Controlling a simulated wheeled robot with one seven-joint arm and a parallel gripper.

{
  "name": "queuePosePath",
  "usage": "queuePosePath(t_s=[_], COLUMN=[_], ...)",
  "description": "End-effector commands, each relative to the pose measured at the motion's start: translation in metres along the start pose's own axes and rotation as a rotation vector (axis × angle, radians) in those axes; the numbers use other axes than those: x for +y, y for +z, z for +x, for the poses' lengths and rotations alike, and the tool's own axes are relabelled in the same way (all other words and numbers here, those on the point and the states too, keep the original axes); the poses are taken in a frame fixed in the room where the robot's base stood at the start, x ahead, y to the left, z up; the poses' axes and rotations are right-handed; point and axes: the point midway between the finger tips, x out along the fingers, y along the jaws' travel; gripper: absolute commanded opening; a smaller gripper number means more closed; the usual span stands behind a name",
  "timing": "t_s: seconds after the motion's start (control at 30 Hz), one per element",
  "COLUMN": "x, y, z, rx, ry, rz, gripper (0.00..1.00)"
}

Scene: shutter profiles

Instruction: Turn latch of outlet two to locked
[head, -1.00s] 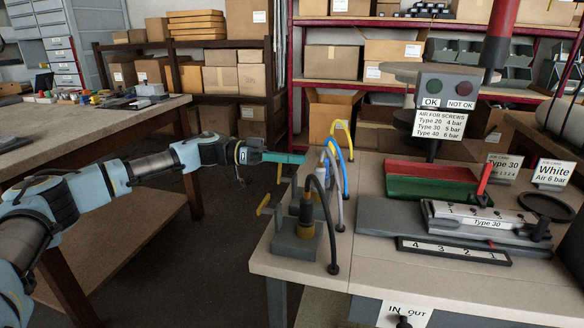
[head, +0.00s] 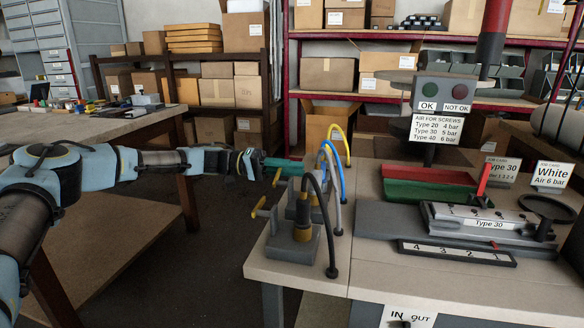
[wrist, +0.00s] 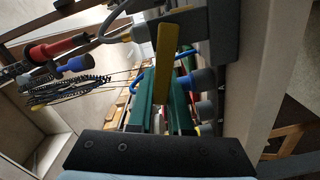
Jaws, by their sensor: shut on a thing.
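A row of grey outlets (head: 293,246) with coloured plugs and yellow latches runs along the left edge of the bench. My gripper (head: 284,166) reaches in from the left, its green fingers beside the farther outlets. In the wrist view, a yellow latch (wrist: 167,55) stands out between the fingers (wrist: 163,100), which are shut on it. Part of the grip is hidden. The nearest outlet has its own yellow latch (head: 260,204), apart from my gripper. I cannot read which number the held latch's outlet has.
Black, grey, blue and yellow hoses arch above the outlets; the black hose (head: 333,230) is nearest. A green and red tray (head: 420,194) and a Type 30 fixture (head: 485,222) lie to the right. The floor left of the bench is open.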

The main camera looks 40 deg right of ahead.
Motion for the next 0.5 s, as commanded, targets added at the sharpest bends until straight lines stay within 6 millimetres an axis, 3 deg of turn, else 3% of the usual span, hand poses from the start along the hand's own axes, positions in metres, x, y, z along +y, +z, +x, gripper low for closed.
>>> queuePosePath(t_s=[0.5], x=[-0.016], y=[0.002], z=[0.000], rx=[0.001], ry=[-0.001], rz=[-0.306], gripper=[0.00])
